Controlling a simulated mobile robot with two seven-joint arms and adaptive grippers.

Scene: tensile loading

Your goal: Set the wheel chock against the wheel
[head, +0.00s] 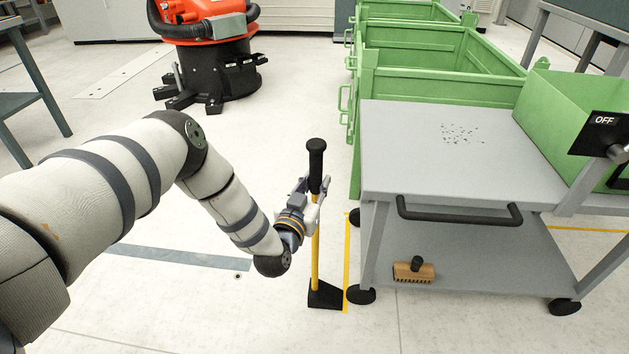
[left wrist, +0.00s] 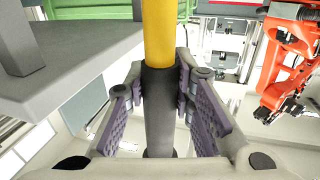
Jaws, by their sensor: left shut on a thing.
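The wheel chock is a black wedge (head: 324,295) at the foot of a yellow pole (head: 315,245) with a black grip (head: 316,160) on top. My left gripper (head: 318,188) is shut on the pole's upper part; the left wrist view (left wrist: 160,95) shows its purple-lined fingers around the black grip. The pole is nearly upright. The wedge is at or near the floor; I cannot tell if it touches. The cart's near-left wheel (head: 361,294) is just right of the wedge, with a narrow gap in the head view. My right gripper is not in view.
The grey cart (head: 440,170) carries a green bin (head: 555,115) on top and a brush (head: 414,271) on its lower shelf. Green crates (head: 430,65) stand behind it. A yellow floor line (head: 346,265) runs by the wheel. The floor left of the chock is clear.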

